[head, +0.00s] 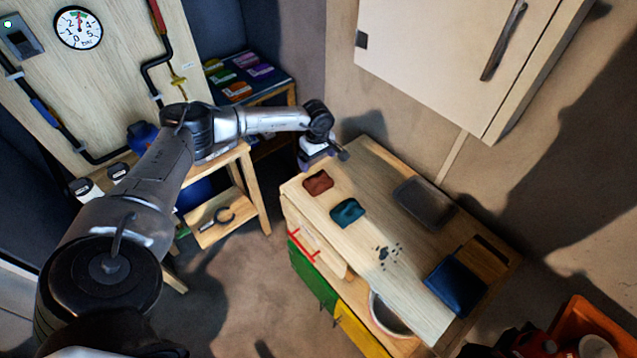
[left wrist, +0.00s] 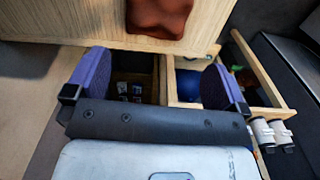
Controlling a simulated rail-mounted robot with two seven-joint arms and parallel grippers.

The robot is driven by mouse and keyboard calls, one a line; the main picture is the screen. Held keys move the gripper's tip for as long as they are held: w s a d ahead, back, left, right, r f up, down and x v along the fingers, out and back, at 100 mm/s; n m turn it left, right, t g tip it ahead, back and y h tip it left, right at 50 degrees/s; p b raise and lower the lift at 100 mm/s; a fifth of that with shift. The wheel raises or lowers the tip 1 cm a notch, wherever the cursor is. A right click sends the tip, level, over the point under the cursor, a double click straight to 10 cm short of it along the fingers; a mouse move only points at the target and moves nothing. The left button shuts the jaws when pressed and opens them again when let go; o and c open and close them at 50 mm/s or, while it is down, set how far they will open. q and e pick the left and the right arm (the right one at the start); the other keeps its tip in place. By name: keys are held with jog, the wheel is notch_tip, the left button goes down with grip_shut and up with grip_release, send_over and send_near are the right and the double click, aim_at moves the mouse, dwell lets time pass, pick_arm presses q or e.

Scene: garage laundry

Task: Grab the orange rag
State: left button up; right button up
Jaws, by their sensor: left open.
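The orange rag (head: 318,182), a rust-coloured folded cloth, lies on the near left corner of the wooden worktop. It also shows at the top edge of the left wrist view (left wrist: 158,15), partly cut off there. My left gripper (head: 318,160) is above the worktop's left end, just behind the rag in the head view. In the left wrist view its two purple fingers (left wrist: 157,62) are wide apart with nothing between them, and the rag lies beyond their tips. My right gripper is in neither view.
A teal rag (head: 347,212) lies beside the orange one. A grey tray (head: 425,201), dark crumbs (head: 387,252) and a blue cloth (head: 455,285) are farther along the worktop (head: 362,165). A pale cabinet (head: 425,55) hangs above. A wooden stand (head: 262,200) is to the left.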

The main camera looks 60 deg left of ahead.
aim_at(318, 175)
pick_arm(q)
jog(key=shift+w+f, duration=0.15)
jog(key=shift+f, duration=3.8)
jog(key=shift+c, duration=0.5)
jog(key=c, duration=0.8)
jog(key=shift+r, duration=0.15)
jog(key=shift+c, duration=0.2)
